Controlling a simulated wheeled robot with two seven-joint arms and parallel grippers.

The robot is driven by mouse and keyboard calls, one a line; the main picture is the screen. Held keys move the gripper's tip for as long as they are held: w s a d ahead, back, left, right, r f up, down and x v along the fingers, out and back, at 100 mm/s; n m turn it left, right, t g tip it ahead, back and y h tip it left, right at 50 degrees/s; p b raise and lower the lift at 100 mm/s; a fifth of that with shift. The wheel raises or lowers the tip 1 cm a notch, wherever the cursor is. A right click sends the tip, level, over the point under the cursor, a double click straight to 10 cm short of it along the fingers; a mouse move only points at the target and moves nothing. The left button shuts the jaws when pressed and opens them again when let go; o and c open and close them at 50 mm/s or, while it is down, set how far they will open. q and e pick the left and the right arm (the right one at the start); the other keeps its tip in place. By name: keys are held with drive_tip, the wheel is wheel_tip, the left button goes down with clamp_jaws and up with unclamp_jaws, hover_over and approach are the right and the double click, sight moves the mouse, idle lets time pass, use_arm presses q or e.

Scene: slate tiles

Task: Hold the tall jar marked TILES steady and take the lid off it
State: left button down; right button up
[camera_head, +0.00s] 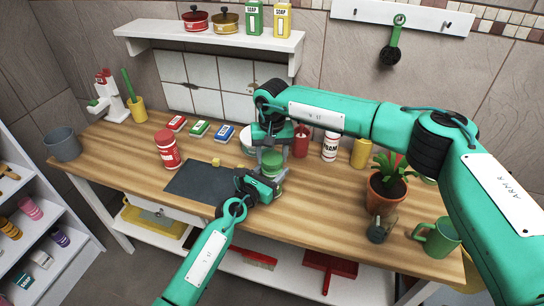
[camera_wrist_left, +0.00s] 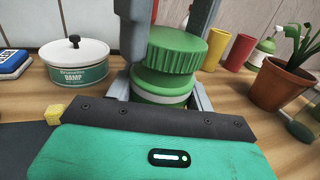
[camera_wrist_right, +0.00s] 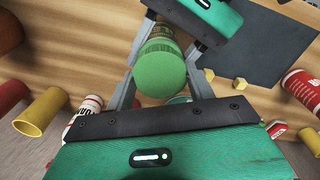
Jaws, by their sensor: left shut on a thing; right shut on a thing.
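A green jar with a pale band (camera_wrist_left: 160,97) stands between the fingers of my left gripper (camera_head: 273,186), which is shut on it low down. A green ribbed lid (camera_wrist_left: 178,48) sits above the jar, tilted and shifted to the right in the left wrist view. My right gripper (camera_head: 270,148) is shut on the lid from above; the lid's round top also shows in the right wrist view (camera_wrist_right: 160,70). Whether the lid is fully clear of the jar's rim I cannot tell.
A red jar (camera_head: 167,149), a dark mat (camera_head: 205,183) and a yellow cube (camera_head: 216,162) are to the left. Cups, a plant pot (camera_head: 385,192) and a green mug (camera_head: 437,237) are to the right.

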sight(272, 158)
drive_tip(key=shift+r, duration=0.6)
drive_tip(key=shift+r, duration=2)
use_arm(q)
drive_tip(key=shift+c, duration=2.3)
unclamp_jaws()
